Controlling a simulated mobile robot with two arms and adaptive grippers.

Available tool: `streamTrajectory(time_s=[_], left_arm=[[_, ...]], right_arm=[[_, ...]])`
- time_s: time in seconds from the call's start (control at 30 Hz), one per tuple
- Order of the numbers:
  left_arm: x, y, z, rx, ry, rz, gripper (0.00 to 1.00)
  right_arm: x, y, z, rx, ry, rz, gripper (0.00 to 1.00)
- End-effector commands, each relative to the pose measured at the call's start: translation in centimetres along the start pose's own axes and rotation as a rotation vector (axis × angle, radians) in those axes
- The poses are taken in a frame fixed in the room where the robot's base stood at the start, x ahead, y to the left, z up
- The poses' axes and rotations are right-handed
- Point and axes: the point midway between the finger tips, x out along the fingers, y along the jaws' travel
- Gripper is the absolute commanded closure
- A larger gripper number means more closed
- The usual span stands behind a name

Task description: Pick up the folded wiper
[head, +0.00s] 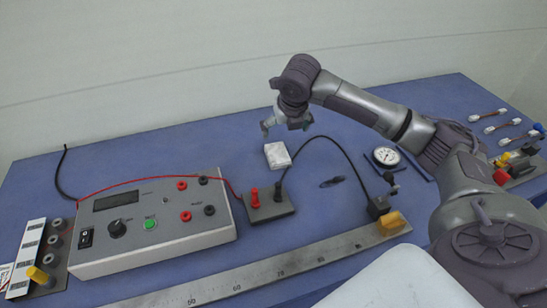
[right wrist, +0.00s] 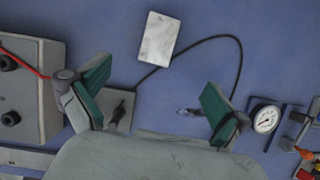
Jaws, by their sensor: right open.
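The folded wiper (head: 278,155) is a small white, flat rectangular pad lying on the blue bench top in the head view, behind the black cable. My right gripper (head: 287,125) is above the bench, just behind and above the wiper in the picture, with its fingers apart and empty. In the right wrist view the wiper (right wrist: 159,39) lies on the blue surface beyond the fingertips, slightly tilted. The open right gripper (right wrist: 148,95) shows its two green-lined fingers well apart, nothing between them touching. My left gripper is not in view.
A grey test instrument (head: 152,222) stands at left. A small terminal block (head: 268,207) with a red plug is in front of the wiper, and a black cable (head: 331,142) arcs beside it. A long steel ruler (head: 270,271) runs along the front. A dial gauge (head: 386,156) lies to the right.

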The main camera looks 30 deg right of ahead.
Motion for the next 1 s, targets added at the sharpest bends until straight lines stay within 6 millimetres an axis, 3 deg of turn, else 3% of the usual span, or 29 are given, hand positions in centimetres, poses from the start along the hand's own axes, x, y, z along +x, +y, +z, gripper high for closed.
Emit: streamTrajectory(time_s=[0.03, 0.13, 0.5, 0.77, 1.0], left_arm=[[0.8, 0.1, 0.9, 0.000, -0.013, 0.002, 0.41], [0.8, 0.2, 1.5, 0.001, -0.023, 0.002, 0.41], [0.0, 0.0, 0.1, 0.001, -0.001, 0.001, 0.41], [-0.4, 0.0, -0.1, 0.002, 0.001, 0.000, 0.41], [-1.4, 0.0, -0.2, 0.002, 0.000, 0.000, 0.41]], right_arm=[[0.8, 0.0, -0.3, 0.000, 0.000, 0.000, 0.00], [1.4, 0.0, -0.3, 0.001, 0.003, 0.000, 0.00], [7.9, 0.0, -0.3, 0.002, 0.003, -0.001, 0.00], [9.9, 0.0, -0.3, 0.001, 0.002, 0.000, 0.00], [13.4, -0.1, -0.6, 0.002, 0.002, 0.000, 0.00]])
